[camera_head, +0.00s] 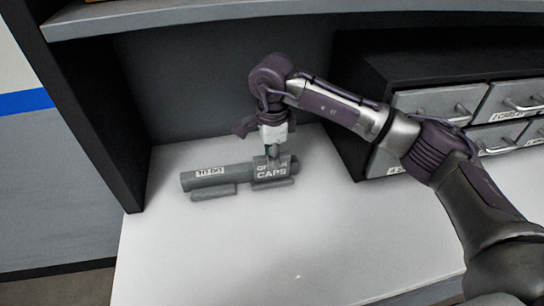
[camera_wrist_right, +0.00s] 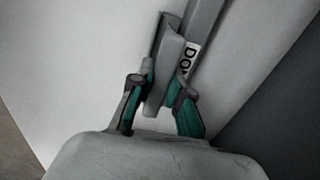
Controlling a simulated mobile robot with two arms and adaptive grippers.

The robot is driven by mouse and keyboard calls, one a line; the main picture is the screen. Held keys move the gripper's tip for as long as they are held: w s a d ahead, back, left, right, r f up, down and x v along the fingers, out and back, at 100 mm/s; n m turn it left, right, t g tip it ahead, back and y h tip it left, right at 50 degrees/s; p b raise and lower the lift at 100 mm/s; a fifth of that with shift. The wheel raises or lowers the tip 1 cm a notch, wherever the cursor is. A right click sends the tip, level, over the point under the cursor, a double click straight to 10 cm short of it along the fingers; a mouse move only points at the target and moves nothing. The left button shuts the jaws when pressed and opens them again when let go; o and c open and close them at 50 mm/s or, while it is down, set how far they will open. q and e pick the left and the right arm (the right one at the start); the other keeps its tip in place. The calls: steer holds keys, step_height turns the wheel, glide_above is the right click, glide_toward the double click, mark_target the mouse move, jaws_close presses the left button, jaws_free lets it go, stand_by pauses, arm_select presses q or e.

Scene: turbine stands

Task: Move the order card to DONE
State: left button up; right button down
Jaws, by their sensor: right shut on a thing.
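The order card (camera_head: 271,173) is a grey plate with white lettering; "CAPS" is readable and the line above is partly covered. It stands at the right end of a grey bar-shaped holder (camera_head: 232,171) with a "TO DO" label (camera_head: 210,172) at its left end. My right gripper (camera_head: 273,151) comes down from above and is shut on the card's top edge. In the right wrist view the card (camera_wrist_right: 164,68) is between the two fingers (camera_wrist_right: 158,108), beside a partly hidden label starting "DO" (camera_wrist_right: 190,57). I cannot tell whether the card rests fully in the holder.
The holder lies on a white worktop (camera_head: 270,245) whose front is clear. Grey drawers (camera_head: 437,101) in a dark cabinet stand at the right. A dark panel (camera_head: 90,105) bounds the left, and a shelf (camera_head: 200,14) runs overhead.

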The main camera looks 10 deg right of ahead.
steer(key=shift+s+f, duration=0.3)
steer(key=shift+f, duration=0.45)
steer(key=c, duration=1.5)
jaws_free()
steer(key=o, duration=0.5)
steer(key=shift+w, duration=0.3)
steer(key=shift+c, duration=0.2)
steer(key=shift+r, duration=0.1)
steer(key=shift+r, duration=0.3)
steer(key=shift+r+p, duration=1.45)
steer(key=shift+r, duration=1.9)
